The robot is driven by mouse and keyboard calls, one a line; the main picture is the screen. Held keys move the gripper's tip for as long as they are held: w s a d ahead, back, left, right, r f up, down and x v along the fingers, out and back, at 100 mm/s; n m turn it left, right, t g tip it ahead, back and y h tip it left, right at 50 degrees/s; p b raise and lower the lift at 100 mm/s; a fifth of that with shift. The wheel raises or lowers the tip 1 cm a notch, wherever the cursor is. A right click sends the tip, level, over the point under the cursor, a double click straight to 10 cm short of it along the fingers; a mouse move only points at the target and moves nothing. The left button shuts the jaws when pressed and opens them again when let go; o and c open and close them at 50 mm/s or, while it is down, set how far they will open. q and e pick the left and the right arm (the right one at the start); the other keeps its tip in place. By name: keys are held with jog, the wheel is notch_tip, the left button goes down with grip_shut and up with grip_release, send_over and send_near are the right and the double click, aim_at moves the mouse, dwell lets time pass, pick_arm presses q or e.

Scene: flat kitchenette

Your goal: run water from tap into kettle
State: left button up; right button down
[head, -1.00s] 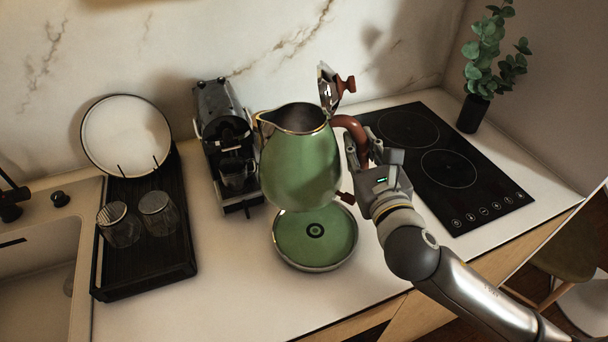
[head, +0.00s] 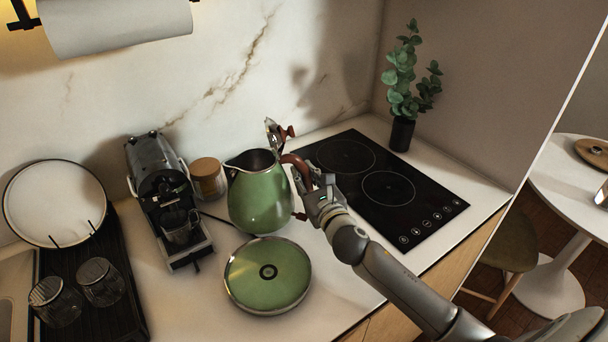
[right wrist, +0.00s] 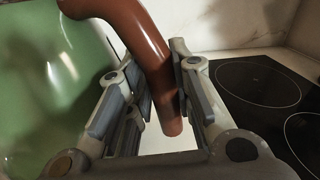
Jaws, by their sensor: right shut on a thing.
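The green kettle (head: 258,200) is upright in the head view, its hinged lid (head: 274,133) standing open and its spout pointing left. My right gripper (head: 308,182) is shut on the kettle's brown handle (head: 293,162). In the right wrist view the handle (right wrist: 147,48) passes between the two fingers, with the green kettle body (right wrist: 45,85) at left. The round green kettle base (head: 290,275) lies on the counter in front of the kettle, apart from it. The tap is out of view now, and only a sliver of the sink (head: 16,300) shows. My left gripper is not in view.
A coffee machine (head: 160,190) stands left of the kettle, with a wooden-lidded jar (head: 207,178) between them. A black drying rack (head: 110,325) with two glasses is farther left. The black hob (head: 425,205) lies right, with a potted plant (head: 402,135) behind it.

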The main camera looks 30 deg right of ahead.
aim_at(306, 187)
jog(key=shift+w+d, duration=0.1)
jog(key=shift+w, duration=0.15)
jog(key=shift+w+f, duration=0.1)
jog(key=shift+f, duration=1.55)
jog(key=c, duration=1.6)
grip_release()
jog(key=shift+d+f, duration=0.1)
jog(key=shift+f, duration=0.25)
jog(key=o, duration=0.3)
jog(key=shift+s, duration=0.2)
jog(key=shift+r, duration=0.1)
